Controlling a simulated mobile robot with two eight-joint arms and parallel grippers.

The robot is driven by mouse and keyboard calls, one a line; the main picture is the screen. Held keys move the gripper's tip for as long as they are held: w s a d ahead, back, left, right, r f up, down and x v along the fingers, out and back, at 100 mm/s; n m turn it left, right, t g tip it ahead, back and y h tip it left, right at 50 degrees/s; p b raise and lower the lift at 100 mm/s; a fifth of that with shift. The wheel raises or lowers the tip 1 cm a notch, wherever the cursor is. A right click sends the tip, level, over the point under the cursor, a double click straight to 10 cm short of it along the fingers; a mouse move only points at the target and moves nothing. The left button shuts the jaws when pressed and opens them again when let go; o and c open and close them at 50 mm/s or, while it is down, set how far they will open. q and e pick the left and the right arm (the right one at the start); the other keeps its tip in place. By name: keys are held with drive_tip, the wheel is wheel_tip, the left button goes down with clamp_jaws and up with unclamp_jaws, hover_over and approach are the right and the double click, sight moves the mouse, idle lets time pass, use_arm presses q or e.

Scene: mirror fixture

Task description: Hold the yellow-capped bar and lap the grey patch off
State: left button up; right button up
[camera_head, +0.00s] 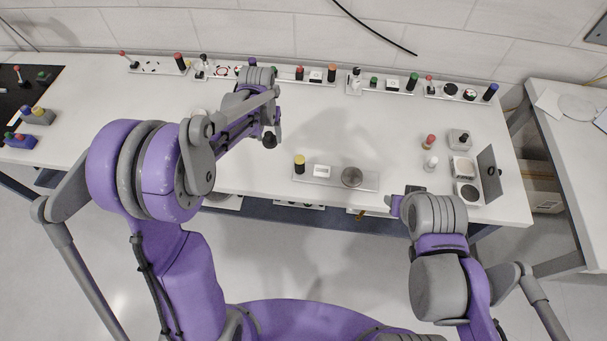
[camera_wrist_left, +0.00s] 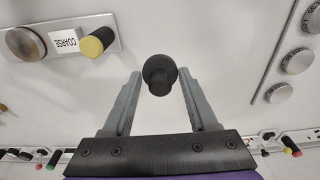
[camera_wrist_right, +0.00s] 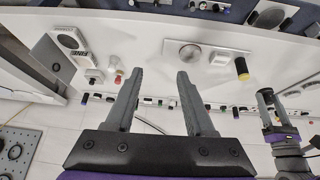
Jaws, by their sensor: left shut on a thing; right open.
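The yellow-capped bar (camera_head: 325,181) lies near the table's front edge. It carries a black post with a yellow cap (camera_head: 299,161), a white label and a round grey disc (camera_head: 351,177). In the left wrist view the label reads COARSE and the bar (camera_wrist_left: 112,22) is at upper left. My left gripper (camera_wrist_left: 160,77) is shut on a round black knob (camera_wrist_left: 159,70), left of and behind the bar in the head view. What lies below the knob is hidden. My right gripper (camera_wrist_right: 160,77) is open and empty. I cannot make out a separate grey patch.
Several bars with coloured posts line the table's back. The table's middle is clear.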

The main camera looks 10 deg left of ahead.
drive_tip(key=shift+o, duration=1.2)
drive_tip(key=w+a+f+h, duration=0.1)
drive_tip(key=w+a+f, duration=0.1)
drive_tip(key=w+a, duration=0.2)
drive_tip(key=shift+w+a+h, duration=0.2)
drive_tip(key=shift+w+h, duration=0.1)
drive_tip(key=shift+w, duration=0.8)
drive_tip(key=w+a+f+m+t, duration=0.1)
drive_tip(key=a+f+t, duration=0.1)
drive_tip(key=a, duration=0.5)
drive_tip(key=w+a+f+m+t+h, duration=0.1)
drive_tip(key=a+f+t, duration=0.1)
drive_tip(key=a+f, duration=0.3)
drive_tip(key=w+a+f+t, duration=0.2)
drive_tip(key=a+f, duration=0.1)
drive_tip(key=a, duration=0.7)
drive_tip(key=shift+a+f+m+h, duration=0.1)
drive_tip(key=shift+f+m+h, duration=0.15)
drive_tip(key=shift+m+h, duration=0.15)
drive_tip(key=shift+s+a+f+t, duration=0.25)
drive_tip(key=shift+a+t, duration=0.05)
drive_tip(key=shift+a, duration=0.1)
drive_tip(key=x, duration=1.1)
drive_tip(key=shift+w+f, duration=0.15)
drive_tip(key=shift+w, duration=0.25)
clamp_jaws()
